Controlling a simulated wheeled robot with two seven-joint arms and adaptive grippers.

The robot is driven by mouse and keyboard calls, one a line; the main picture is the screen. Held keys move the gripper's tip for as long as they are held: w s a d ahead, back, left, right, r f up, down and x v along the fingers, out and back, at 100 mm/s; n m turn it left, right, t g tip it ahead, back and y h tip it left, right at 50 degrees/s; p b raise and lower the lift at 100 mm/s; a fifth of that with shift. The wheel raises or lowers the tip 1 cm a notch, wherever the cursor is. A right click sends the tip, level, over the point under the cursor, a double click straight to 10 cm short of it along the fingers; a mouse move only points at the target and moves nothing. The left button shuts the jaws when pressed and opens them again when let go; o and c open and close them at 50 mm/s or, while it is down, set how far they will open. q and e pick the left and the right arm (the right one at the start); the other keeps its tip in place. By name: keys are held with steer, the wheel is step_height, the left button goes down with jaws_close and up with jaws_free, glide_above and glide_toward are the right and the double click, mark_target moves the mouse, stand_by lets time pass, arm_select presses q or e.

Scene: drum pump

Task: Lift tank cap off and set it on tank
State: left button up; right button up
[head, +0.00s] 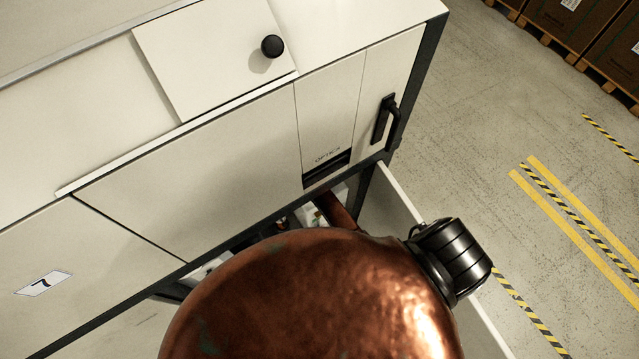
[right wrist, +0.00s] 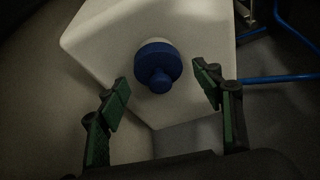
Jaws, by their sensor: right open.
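In the right wrist view, the white tank (right wrist: 105,42) fills the upper middle. Its blue cap (right wrist: 158,68), with a narrower round knob, sits on the tank's pale neck. My right gripper (right wrist: 163,85) is open, with one green-padded finger on each side of the cap in the picture. Gaps show between both fingers and the cap, and nothing is held. I cannot tell how far the fingertips are from the cap in depth. The tank and cap cannot be made out in the head view. My left gripper is in neither view.
A white machine cabinet (head: 190,185) with a black knob (head: 272,46) and a black handle (head: 384,119) spans the head view's left. Open floor (head: 480,120) with striped tape lies right; brown boxes (head: 570,32) stand far right. Blue tubing (right wrist: 280,78) runs right of the tank.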

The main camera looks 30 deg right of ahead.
steer(key=shift+c, duration=0.4)
steer(key=c, duration=0.8)
steer(key=shift+r, duration=0.1)
